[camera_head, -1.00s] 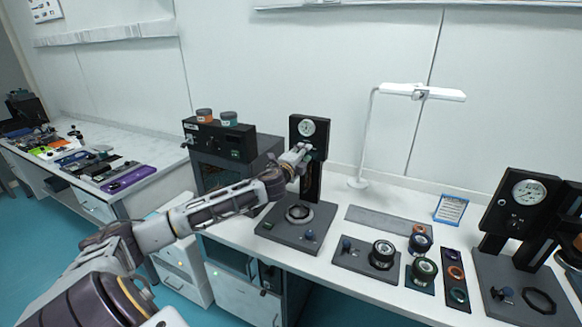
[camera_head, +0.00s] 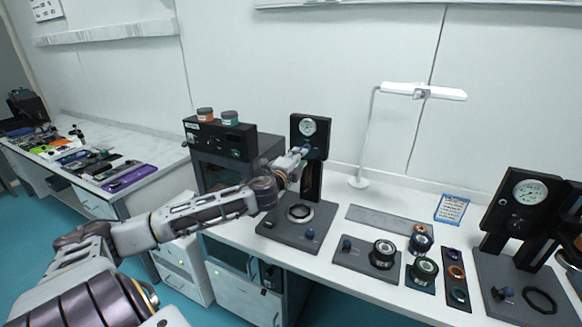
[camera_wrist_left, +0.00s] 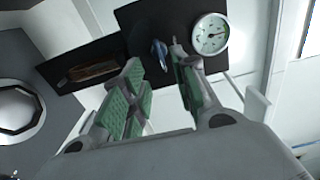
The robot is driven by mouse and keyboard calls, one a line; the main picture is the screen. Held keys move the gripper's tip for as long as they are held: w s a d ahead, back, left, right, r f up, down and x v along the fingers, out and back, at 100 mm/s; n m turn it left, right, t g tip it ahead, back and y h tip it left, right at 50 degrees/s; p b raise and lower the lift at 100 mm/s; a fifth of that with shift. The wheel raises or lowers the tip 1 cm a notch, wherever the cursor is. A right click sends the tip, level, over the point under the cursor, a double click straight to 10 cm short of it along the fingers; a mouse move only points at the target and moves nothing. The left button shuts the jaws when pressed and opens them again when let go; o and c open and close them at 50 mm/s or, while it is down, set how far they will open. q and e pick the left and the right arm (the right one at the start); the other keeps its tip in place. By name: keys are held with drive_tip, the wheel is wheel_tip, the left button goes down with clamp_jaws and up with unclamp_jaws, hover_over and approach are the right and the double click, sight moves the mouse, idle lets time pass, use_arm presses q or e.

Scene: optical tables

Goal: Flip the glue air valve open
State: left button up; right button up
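A black stand with a round white gauge (camera_head: 308,127) stands on the middle bench, and the gauge also shows in the left wrist view (camera_wrist_left: 210,34). A small blue lever (camera_wrist_left: 161,50) sits on the stand's black face beside the gauge; it looks like the air valve. My left gripper (camera_head: 303,152) is at the front of this stand, just below the gauge. In the left wrist view its green-padded fingers (camera_wrist_left: 157,60) are apart, with the lever showing between and beyond their tips. I cannot tell whether they touch it. My right gripper is out of view.
A dark box (camera_head: 228,160) with two small jars on top stands left of the stand. A lamp (camera_head: 362,140), lens mounts (camera_head: 383,253) and a second gauge stand (camera_head: 528,195) are to the right. A grey plate (camera_head: 385,219) lies behind the mounts.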

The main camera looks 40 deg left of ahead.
use_arm(q)
drive_tip(key=shift+v, duration=2.8)
